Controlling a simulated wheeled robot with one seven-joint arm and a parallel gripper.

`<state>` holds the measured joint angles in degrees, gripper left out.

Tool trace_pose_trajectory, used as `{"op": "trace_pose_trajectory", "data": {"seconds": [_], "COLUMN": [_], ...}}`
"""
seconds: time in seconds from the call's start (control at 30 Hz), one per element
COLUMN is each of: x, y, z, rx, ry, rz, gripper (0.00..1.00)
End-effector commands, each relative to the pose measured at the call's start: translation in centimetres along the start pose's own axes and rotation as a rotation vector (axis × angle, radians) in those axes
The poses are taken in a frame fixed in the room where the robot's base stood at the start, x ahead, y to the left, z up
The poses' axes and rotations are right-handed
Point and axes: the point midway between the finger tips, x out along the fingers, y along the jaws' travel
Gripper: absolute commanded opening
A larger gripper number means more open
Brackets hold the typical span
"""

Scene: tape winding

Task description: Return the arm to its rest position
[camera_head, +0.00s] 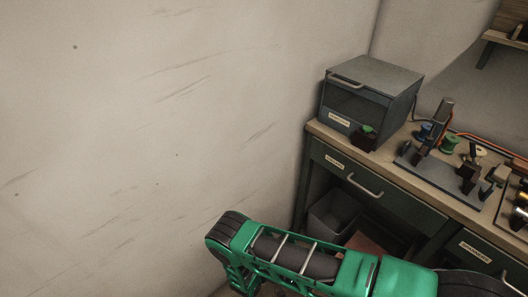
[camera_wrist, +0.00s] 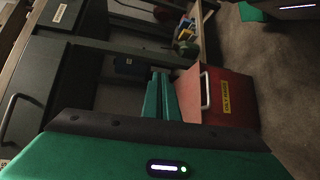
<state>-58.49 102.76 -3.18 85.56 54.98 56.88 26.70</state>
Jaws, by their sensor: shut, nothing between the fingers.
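My green arm (camera_head: 310,262) stretches across the bottom of the head view, in front of the wall and the lower part of the workbench. My gripper is outside the head view. In the wrist view my gripper (camera_wrist: 161,76) shows as two green fingers close together, shut with nothing between them. Beyond the fingers is a red box (camera_wrist: 232,112) with a yellow label and a pale handle. I cannot tell the exact gap between the fingers and the box, but no contact shows.
The workbench (camera_head: 440,198) carries a dark cabinet (camera_head: 395,76), a green spool (camera_head: 449,144) and a dark fixture plate (camera_head: 418,168). Under it stands a grey bin (camera_head: 335,214). The wall (camera_head: 150,130) at left is bare. Open floor (camera_wrist: 285,95) shows beyond the red box.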

Motion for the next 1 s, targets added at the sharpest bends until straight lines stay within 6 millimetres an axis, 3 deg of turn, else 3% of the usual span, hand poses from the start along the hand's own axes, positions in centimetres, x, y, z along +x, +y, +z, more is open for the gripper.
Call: {"op": "trace_pose_trajectory", "data": {"seconds": [0.27,0.5,0.77,1.0], "x": [-3.0,-4.7,-4.5,-2.9], "y": [5.1,12.1,20.4,28.3], "z": [-3.0,-6.3,-8.7,-9.6], "rx": [-0.006,-0.009,0.000,0.023], "ry": [-0.090,-0.189,-0.282,-0.353], "rz": [-0.114,-0.253,-0.408,-0.553], "gripper": [0.00,0.00,0.00,0.00]}}
